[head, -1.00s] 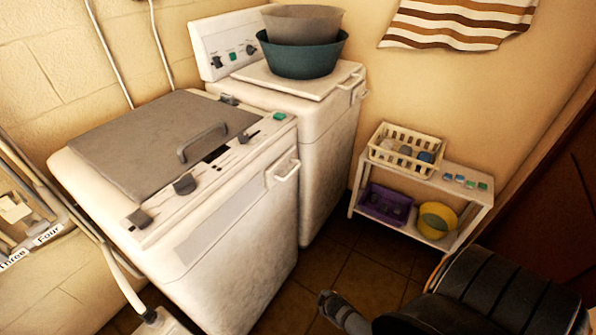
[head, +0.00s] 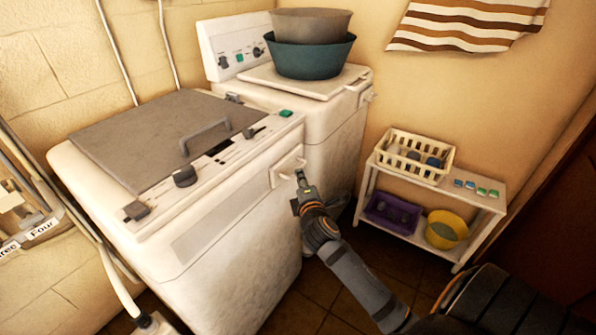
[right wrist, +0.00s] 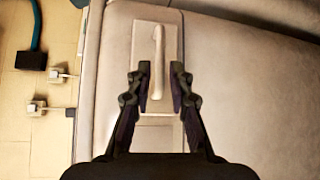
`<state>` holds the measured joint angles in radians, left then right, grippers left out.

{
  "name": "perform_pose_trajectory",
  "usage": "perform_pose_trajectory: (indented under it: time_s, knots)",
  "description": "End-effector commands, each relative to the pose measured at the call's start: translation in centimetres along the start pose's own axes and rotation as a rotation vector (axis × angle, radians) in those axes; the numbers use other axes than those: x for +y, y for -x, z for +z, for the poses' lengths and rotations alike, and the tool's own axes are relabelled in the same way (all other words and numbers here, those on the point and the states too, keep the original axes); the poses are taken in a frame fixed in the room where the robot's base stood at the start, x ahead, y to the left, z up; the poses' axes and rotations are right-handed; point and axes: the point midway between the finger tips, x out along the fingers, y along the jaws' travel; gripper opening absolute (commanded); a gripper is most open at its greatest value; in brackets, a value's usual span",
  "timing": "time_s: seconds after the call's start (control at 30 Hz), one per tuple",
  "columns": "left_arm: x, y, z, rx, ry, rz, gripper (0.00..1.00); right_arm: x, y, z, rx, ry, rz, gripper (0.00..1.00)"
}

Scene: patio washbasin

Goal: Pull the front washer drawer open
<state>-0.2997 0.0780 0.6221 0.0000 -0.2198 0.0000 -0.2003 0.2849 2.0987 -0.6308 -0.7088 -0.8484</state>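The front washer (head: 235,245) is white with a grey lid. Its small drawer (head: 278,179) sits at the upper right of the front face and looks closed, flush with the body. A white bar handle (head: 291,166) stands out from it. My right gripper (head: 298,188) is open in front of the drawer, close to the handle. In the right wrist view the handle (right wrist: 158,60) lies between the two open fingers (right wrist: 160,80), with a gap on each side. Whether the fingertips reach past the bar in depth is unclear. My left gripper is not in view.
A second washer (head: 335,150) stands behind, with stacked basins (head: 310,58) on top. A low white shelf (head: 485,200) with a basket (head: 440,177), purple crate (head: 392,212) and yellow bowl (head: 447,228) stands at the right. Pipes run along the left wall.

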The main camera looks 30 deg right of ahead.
Motion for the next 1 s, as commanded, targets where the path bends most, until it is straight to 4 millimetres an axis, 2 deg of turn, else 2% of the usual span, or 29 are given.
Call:
perform_pose_trajectory:
  time_s: [0.1,0.3,0.6,0.63,0.77,1.0]
  knots:
    - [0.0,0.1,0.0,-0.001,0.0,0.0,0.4,0.1,-2.5,0.0,-0.001,-0.001,0.0,0.2]
    - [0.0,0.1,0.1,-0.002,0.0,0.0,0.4,0.0,-4.9,0.0,0.0,-0.001,-0.001,0.2]
    - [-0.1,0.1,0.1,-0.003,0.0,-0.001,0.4,-0.1,-5.3,0.0,0.002,-0.002,-0.001,0.2]
    - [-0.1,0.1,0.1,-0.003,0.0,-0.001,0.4,-0.1,-5.3,0.0,0.001,-0.002,-0.001,0.19]
    - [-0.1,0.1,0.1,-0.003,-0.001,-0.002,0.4,-0.1,-5.3,0.0,0.001,-0.002,-0.001,0.01]
    - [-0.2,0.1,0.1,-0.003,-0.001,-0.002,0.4,-0.1,-5.3,0.0,0.001,-0.002,-0.002,0.0]
